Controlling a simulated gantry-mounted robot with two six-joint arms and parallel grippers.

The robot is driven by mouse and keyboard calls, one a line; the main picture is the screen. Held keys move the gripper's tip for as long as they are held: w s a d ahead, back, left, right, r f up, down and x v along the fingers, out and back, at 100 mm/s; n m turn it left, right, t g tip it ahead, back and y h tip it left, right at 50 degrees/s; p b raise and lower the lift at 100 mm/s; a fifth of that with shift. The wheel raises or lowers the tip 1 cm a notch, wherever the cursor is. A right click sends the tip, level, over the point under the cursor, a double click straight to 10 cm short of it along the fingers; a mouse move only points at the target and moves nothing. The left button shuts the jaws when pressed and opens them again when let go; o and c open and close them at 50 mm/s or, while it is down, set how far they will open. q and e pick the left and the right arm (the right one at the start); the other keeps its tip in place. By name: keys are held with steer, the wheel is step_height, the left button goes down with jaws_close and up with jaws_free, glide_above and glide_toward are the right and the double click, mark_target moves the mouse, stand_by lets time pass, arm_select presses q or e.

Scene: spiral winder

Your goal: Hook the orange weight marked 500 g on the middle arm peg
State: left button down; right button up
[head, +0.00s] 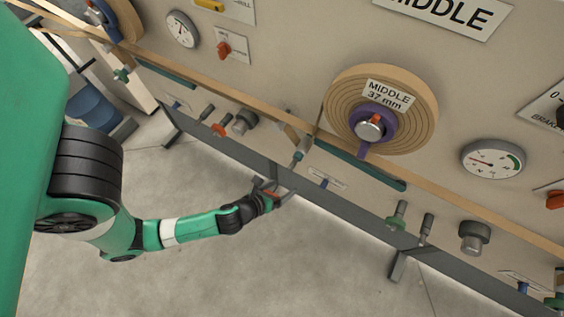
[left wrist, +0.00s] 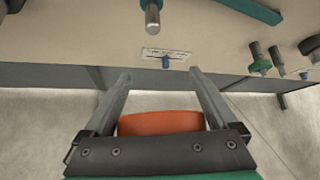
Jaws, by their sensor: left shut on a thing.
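My left gripper (head: 273,188) is low in front of the panel, near its bottom edge, in the head view. It is shut on the orange weight, which shows as an orange rounded band (left wrist: 160,123) between the finger bases in the left wrist view. Its 500 g marking cannot be read. A grey peg with a green collar (head: 298,155), seemingly the middle arm peg, sticks out above and to the right of the gripper. It also shows at the top of the left wrist view (left wrist: 152,17), ahead of the fingers and apart from the weight. My right gripper is not in view.
A small blue peg under a label plate (head: 325,182) is right of the gripper. Further right are a green weight (head: 398,214), a bare peg (head: 427,223) and a knob (head: 474,237). The MIDDLE roll (head: 420,110) is above. The floor in front is clear.

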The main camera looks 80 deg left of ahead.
arm_select(q)
steer(key=w+a, duration=0.4)
steer(key=a, duration=0.1)
steer(key=shift+w+f, duration=0.35)
steer(key=shift+f, duration=0.05)
